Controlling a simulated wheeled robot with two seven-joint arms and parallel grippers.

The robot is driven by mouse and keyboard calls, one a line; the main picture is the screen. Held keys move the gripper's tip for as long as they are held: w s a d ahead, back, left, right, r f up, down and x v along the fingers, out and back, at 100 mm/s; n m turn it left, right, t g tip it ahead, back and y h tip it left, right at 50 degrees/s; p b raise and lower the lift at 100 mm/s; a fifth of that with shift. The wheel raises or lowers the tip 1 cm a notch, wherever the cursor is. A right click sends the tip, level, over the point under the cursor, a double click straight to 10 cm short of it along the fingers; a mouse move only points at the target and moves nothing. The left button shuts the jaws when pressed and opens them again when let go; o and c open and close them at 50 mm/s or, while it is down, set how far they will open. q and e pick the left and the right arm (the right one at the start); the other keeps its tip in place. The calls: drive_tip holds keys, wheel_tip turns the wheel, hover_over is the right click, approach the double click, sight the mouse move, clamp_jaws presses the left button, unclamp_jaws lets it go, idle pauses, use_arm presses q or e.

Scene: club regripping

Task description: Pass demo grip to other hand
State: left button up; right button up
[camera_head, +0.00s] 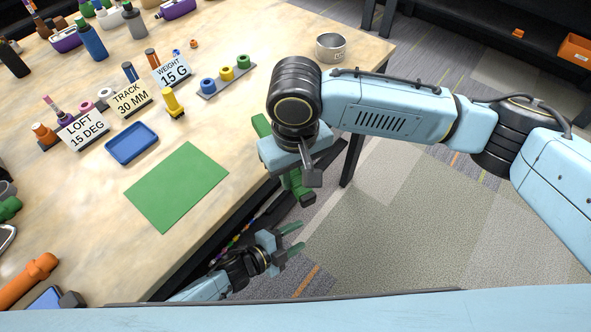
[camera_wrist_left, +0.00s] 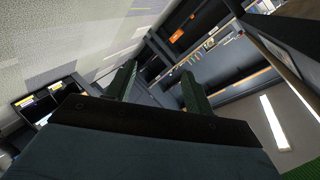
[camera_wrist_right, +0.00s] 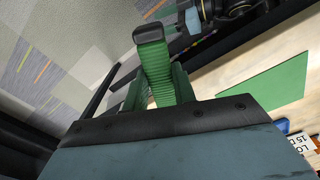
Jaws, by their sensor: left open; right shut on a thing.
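The demo grip (camera_head: 296,184) is a green bar with a dark end cap. My right gripper (camera_head: 303,172) is shut on it beyond the table's front edge; in the right wrist view the ribbed grip (camera_wrist_right: 158,75) sticks out from the jaws, its black cap outward. The gripper body hides the grip's middle in the head view. My left gripper (camera_head: 296,240) is open and empty, lower and apart from the grip, its green fingers spread. Those fingers also show in the left wrist view (camera_wrist_left: 158,88), with nothing between them.
The wooden table (camera_head: 75,230) holds a green mat (camera_head: 177,187), a blue tray (camera_head: 132,143), label cards such as the weight card (camera_head: 172,70), and colored rings (camera_head: 227,74). A metal bowl (camera_head: 330,47) stands at the far corner. Open floor lies right of the table.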

use_arm(q)
drive_tip(key=s+a+f+n+y, duration=0.4)
drive_tip(key=s+a+f+n, duration=0.1)
drive_tip(key=a+f, duration=0.25)
drive_tip(key=s+a+f+n+y, duration=0.3)
drive_tip(key=s+a+f+n, duration=0.15)
drive_tip(key=a+f, duration=0.35)
drive_tip(key=s+a+f+n+g+y, duration=0.2)
drive_tip(key=s+a+n, duration=0.3)
drive_tip(key=s, duration=0.6)
drive_tip(key=s+a+f+n+g+y, duration=0.2)
drive_tip(key=s+a+n+g, duration=0.3)
drive_tip(key=s, duration=0.6)
drive_tip(key=shift+a+f+n, duration=0.4)
drive_tip(key=shift+f+n, duration=0.05)
drive_tip(key=shift+f, duration=0.25)
